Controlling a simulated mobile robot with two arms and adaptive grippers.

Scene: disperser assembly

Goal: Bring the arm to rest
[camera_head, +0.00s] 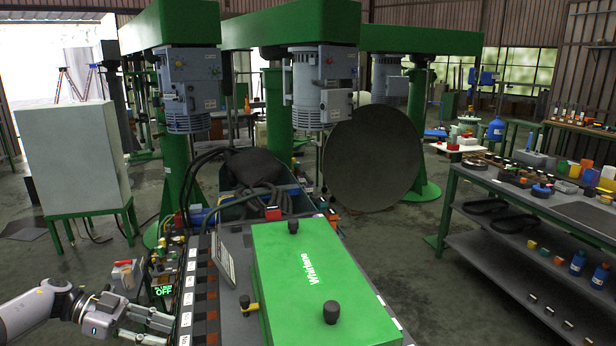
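My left gripper (168,331) is at the bottom left, on the end of my grey-white arm (40,308). Its two fingers point right and stand apart, with a gap between them and nothing seen in it. The fingertips are close to the left edge of the dark bench strip with labels (187,300); I cannot tell whether they touch it. My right gripper and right arm are not in view.
A green box with black knobs (310,270) stands on the bench ahead. A small panel lit "OFF" (163,290) is just beyond the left gripper. Green disperser machines (285,110) stand behind. A loaded shelf table (500,190) is at right.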

